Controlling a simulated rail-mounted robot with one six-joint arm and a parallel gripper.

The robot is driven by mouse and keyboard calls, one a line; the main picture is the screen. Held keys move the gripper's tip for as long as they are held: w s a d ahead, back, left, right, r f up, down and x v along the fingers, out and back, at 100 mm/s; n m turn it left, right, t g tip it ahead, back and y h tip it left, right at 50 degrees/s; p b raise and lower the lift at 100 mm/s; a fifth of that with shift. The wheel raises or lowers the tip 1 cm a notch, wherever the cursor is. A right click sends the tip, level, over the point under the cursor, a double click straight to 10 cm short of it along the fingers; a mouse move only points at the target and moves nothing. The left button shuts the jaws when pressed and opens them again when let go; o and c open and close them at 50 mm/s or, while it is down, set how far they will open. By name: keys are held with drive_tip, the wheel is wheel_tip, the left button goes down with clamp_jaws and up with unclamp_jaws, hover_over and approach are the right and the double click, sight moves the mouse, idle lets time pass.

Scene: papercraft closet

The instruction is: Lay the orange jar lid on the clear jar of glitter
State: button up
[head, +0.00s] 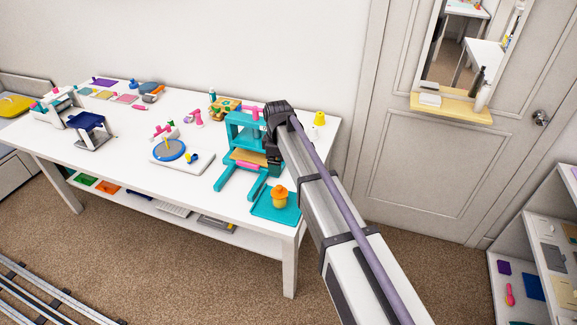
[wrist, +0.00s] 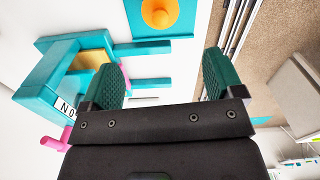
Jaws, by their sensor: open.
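An orange round piece with a darker orange knob (head: 280,196) stands on a teal mat (head: 262,208) at the table's front right corner. It also shows from above in the wrist view (wrist: 159,13), at the top edge. It looks like the orange lid; I cannot tell whether anything is under it. I cannot make out a clear jar of glitter for sure. My gripper (wrist: 165,62) is open, with two green ribbed fingers and nothing between them. The orange piece lies beyond the fingertips, apart from them.
A teal press-like frame (head: 243,135) with long feet stands beside the mat, close to my arm. A small yellow-topped item (head: 319,118) is at the back right. A white board with a blue disc (head: 170,150) lies mid-table. The table's front right edge is near the mat.

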drive_tip(key=shift+s+f, duration=0.1)
drive_tip(key=s+d+m, duration=0.7)
drive_tip(key=s+d, duration=0.3)
drive_tip(key=s, duration=0.3)
drive_tip(key=s+d+m, duration=0.8)
drive_tip(key=s+d, duration=0.2)
drive_tip(key=s, duration=0.3)
drive_tip(key=shift+d, duration=0.3)
drive_tip(key=shift+w, duration=0.1)
